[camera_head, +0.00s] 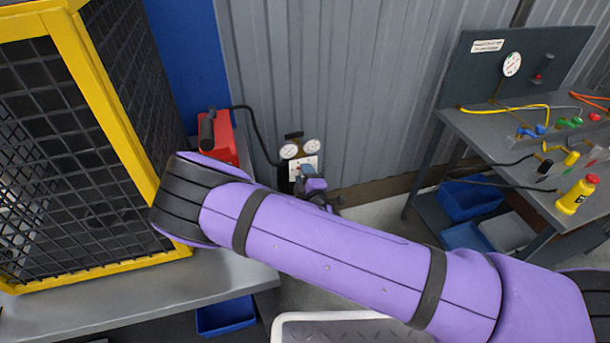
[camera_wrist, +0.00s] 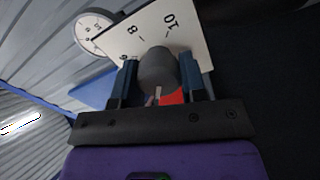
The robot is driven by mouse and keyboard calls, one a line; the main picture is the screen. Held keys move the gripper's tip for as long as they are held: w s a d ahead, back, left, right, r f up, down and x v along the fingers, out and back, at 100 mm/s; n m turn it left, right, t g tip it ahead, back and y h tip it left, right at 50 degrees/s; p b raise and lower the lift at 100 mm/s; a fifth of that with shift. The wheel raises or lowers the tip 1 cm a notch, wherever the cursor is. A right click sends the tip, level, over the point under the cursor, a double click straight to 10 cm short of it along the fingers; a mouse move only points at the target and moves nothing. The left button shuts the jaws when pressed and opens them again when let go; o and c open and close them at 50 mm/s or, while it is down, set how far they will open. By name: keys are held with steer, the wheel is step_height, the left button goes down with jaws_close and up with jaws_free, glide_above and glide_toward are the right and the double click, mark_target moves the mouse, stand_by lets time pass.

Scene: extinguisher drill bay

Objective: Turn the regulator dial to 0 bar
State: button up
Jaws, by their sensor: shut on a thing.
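The regulator dial (camera_wrist: 157,66) is a dark grey round knob in front of a white scale plate (camera_wrist: 185,33). The numbers 10 and 8 and part of a 6 show on the plate. My gripper (camera_wrist: 160,80) has its blue-grey fingers shut on the knob, one on each side. A small pale mark shows low on the knob, with a red patch beside it. I cannot tell which number the dial points at. In the head view the plate (camera_head: 310,164) sits under two round gauges (camera_head: 312,146) by the wall, and my gripper (camera_head: 306,174) partly covers it.
A yellow-framed mesh cage (camera_head: 95,80) stands at left on a grey bench (camera_head: 150,292). A red case (camera_head: 223,140) sits behind my arm, with a black hose leading to the regulator.

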steer(key=n, duration=0.4)
steer(key=shift+f+n, duration=0.15)
steer(key=shift+n, duration=0.15)
steer(key=n, duration=0.3)
steer(key=shift+n, duration=0.4)
steer(key=n, duration=0.3)
steer(key=shift+f+n, duration=0.15)
steer(key=shift+n, duration=0.15)
steer(key=shift+d+n, duration=0.1)
steer(key=shift+n, duration=1.7)
steer(key=o, duration=0.9)
steer(key=shift+o, duration=0.2)
